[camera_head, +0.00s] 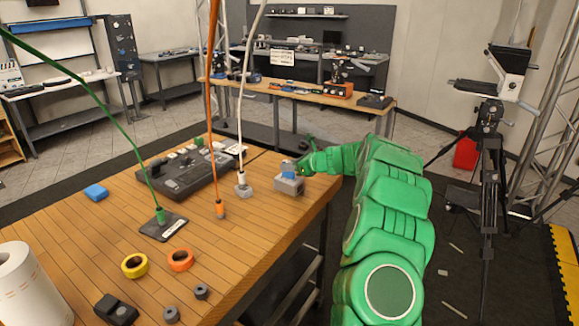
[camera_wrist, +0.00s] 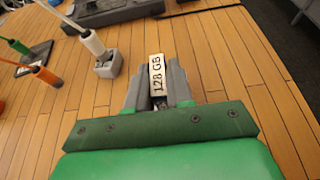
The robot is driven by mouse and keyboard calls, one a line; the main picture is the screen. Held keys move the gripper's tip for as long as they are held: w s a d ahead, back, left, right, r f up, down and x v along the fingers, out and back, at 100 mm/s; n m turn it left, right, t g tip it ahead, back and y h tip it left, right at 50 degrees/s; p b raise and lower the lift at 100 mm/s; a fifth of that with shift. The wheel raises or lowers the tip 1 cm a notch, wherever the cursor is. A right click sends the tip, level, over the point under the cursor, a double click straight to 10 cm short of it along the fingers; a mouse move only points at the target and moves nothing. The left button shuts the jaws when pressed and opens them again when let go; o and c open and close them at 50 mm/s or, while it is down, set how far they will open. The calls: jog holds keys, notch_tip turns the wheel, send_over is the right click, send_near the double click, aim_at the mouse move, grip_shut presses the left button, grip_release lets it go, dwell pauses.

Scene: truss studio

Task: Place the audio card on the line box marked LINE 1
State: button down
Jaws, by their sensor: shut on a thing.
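My gripper (camera_wrist: 158,92) is shut on a small card (camera_wrist: 157,72) with a white label reading "128 GB", held between the grey fingers. In the head view my gripper (camera_head: 300,166) is at the table's right edge, beside a blue piece above a grey block (camera_head: 290,186). I cannot tell whether that block is a box or part of the gripper. A small grey box (camera_head: 242,192) with a white cable stands to its left; it also shows ahead left in the wrist view (camera_wrist: 108,66). No LINE 1 marking is readable.
An orange cable ends in a plug (camera_head: 220,209), and a green cable meets a dark labelled plate (camera_head: 150,231). A dark mixer (camera_head: 180,180) lies behind. Bare wood lies front right.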

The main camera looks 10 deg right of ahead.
jog(key=shift+f, duration=0.15)
jog(key=c, duration=1)
grip_release()
